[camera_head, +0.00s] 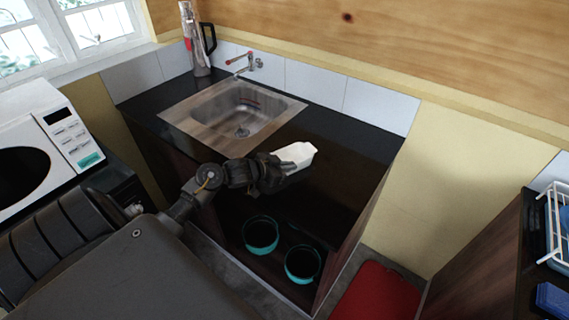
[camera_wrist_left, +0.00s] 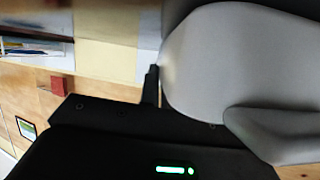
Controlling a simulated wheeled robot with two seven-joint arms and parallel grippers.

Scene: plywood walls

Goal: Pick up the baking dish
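The white baking dish (camera_head: 299,154) shows in the head view at the fingertips of my left gripper (camera_head: 280,168), over the front part of the black counter. In the left wrist view the dish (camera_wrist_left: 235,60) fills the right side as a large pale shape, close to the camera. One dark finger (camera_wrist_left: 151,86) of my left gripper is against its edge; the other finger is hidden behind the dish. The left gripper appears shut on the dish's rim. My right gripper is not in view.
A steel sink (camera_head: 240,112) is set in the black counter (camera_head: 340,150), with a tall bottle (camera_head: 195,40) behind it. Two teal pots (camera_head: 261,234) stand below the counter. A microwave (camera_head: 45,150) is at left, a white rack (camera_head: 556,225) at right, a red mat (camera_head: 376,295) below.

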